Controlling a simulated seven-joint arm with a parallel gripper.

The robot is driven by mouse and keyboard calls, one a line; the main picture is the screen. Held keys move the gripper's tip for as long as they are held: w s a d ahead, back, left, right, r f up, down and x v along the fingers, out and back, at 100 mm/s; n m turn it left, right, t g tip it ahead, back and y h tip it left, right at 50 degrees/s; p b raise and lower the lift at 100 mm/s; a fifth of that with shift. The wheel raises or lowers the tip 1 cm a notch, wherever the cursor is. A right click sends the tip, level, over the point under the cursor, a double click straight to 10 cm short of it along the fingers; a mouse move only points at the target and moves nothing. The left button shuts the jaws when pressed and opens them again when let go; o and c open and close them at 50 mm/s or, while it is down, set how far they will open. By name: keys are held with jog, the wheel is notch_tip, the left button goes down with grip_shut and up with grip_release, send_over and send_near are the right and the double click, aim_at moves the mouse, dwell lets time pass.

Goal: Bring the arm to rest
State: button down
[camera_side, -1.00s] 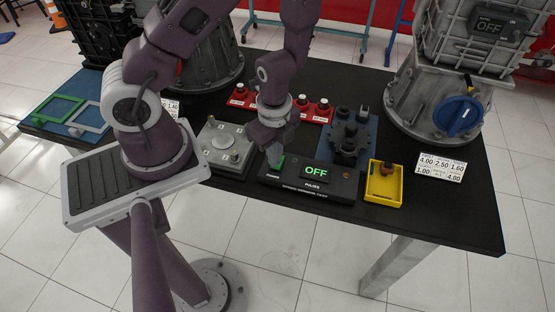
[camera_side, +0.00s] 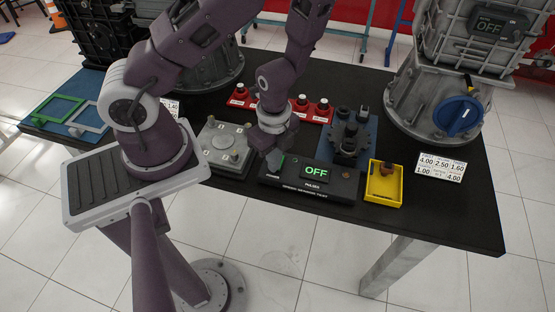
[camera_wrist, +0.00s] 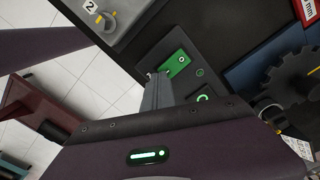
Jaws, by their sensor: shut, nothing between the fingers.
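My gripper (camera_side: 273,161) is shut and empty. In the side view its fingertips are low over the left end of the black pulser box (camera_side: 318,186), beside the box's green button (camera_side: 289,163). The display on the box (camera_side: 316,172) reads OFF in green. In the wrist view my shut fingers (camera_wrist: 158,80) point at the left edge of the green button plate (camera_wrist: 178,65). I cannot tell whether the tips touch the box.
A grey plate with bolts (camera_side: 224,146) lies left of the gripper. Red sensor blocks (camera_side: 324,112) stand behind it. A black gear fixture (camera_side: 349,136) and a yellow tray (camera_side: 383,199) are to the right. A large grey engine housing (camera_side: 465,50) stands at far right.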

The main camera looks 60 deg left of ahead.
jog(key=shift+f, duration=0.15)
jog(key=w+a+r+n+t+y, duration=0.1)
jog(key=w+a+r+n+t, duration=0.2)
jog(key=r, duration=0.6)
jog(key=w+r+n+t+y, duration=0.1)
jog(key=w+r+n, duration=0.3)
jog(key=r, duration=0.5)
jog(key=s+d+r+n+t+h, duration=0.1)
jog(key=s+d+r+n, duration=0.1)
jog(key=s+r+n, duration=0.2)
jog(key=s+d+r+n, duration=0.3)
jog(key=s+r+n, duration=0.1)
jog(key=s+r, duration=0.6)
jog(key=shift+s+d+t+h, duration=0.3)
jog(key=shift+s+t+h, duration=0.1)
jog(key=shift+s, duration=0.2)
